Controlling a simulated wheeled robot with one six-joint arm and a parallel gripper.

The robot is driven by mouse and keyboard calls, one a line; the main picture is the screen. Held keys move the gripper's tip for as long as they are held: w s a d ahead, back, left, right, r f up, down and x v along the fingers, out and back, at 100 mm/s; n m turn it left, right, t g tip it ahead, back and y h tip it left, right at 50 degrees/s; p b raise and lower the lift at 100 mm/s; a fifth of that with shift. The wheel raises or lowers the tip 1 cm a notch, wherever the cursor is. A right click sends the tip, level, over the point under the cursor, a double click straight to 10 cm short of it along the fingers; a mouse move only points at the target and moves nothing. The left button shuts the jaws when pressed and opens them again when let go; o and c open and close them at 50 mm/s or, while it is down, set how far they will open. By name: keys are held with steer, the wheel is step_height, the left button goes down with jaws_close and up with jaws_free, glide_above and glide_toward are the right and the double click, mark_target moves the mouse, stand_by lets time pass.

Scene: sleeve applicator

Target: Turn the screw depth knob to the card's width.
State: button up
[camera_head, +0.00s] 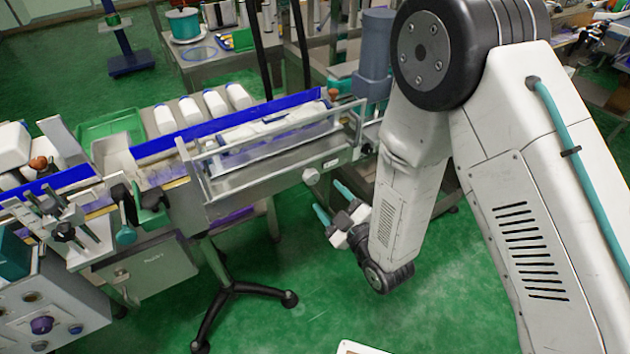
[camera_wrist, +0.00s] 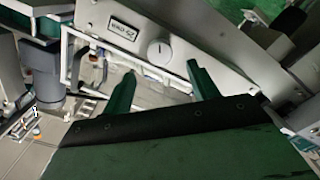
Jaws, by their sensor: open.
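A pale round knob (camera_head: 311,176) sits on the front side of the conveyor frame, near its right end. In the wrist view the knob (camera_wrist: 159,52) shows a short dark slot or mark on its face. A small white card with dark characters (camera_wrist: 122,33) is fixed on the same metal panel, beside the knob; it also shows in the head view (camera_head: 330,163). Its characters are too small to read surely. My gripper (camera_head: 332,201) is open, with its teal fingers apart. In the wrist view the fingertips (camera_wrist: 160,76) stand either side below the knob, with nothing between them; I see no contact.
The conveyor (camera_head: 260,178) with a blue rail and white packs runs along the bench. A grey cylinder (camera_head: 374,55) stands behind its right end. A black-footed stand (camera_head: 236,288) is under the conveyor. The green floor in front is mostly clear.

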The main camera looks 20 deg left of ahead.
mark_target(314, 180)
steer(key=x, duration=0.7)
steer(key=shift+w+a, duration=0.1)
steer(key=shift+a, duration=0.1)
steer(key=c, duration=1)
